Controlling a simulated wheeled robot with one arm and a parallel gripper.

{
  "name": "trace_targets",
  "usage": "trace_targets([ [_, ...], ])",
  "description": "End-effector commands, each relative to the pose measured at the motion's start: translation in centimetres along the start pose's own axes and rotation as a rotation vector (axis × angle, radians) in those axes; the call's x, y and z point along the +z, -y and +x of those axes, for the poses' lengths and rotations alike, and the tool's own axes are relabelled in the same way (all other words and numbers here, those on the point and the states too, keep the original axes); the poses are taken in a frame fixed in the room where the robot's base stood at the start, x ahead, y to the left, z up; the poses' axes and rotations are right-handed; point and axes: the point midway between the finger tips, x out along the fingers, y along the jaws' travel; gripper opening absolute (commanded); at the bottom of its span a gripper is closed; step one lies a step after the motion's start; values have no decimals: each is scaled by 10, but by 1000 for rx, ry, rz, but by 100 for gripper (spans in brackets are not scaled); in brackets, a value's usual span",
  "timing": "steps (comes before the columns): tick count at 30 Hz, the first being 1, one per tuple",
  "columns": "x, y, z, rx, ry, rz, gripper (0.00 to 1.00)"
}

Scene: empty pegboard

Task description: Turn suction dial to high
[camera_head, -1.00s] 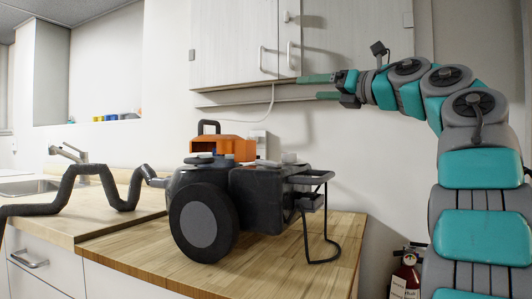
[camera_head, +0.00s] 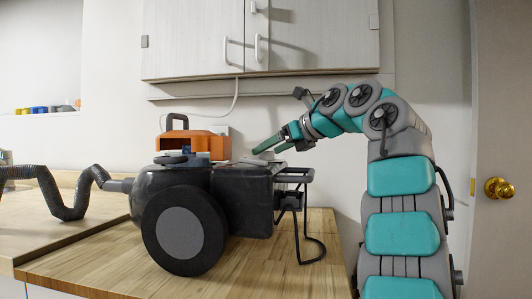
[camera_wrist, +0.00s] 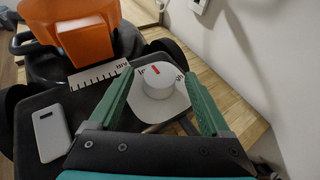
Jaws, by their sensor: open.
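The vacuum (camera_head: 240,200), with a dark body, large wheel and orange top part (camera_head: 205,143), stands on the wooden counter. In the wrist view a white round dial (camera_wrist: 158,82) with a red mark sits on a pale plate (camera_wrist: 175,102) on the vacuum's dark top. The red mark points toward the top of the picture; the lettering around it is partly hidden and too small to read surely. My gripper (camera_head: 268,150) is open above the right part of the vacuum's top. In the wrist view its green fingers (camera_wrist: 162,98) stand on either side of the dial, apart from it.
A white scale strip (camera_wrist: 99,74) and a pale rounded switch (camera_wrist: 51,132) are also on the vacuum's top. A black wire frame (camera_head: 305,215) sticks out at the right. The hose (camera_head: 65,195) lies to the left. A wall cabinet (camera_head: 260,40) hangs above.

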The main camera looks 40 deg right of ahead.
Motion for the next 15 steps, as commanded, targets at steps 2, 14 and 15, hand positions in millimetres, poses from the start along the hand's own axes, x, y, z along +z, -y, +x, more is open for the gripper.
trace_targets([
  [2,0,-1,11,2,-3,0,82],
  [14,0,0,21,1,-1,0,77],
  [15,0,0,21,1,-1,0,72],
])
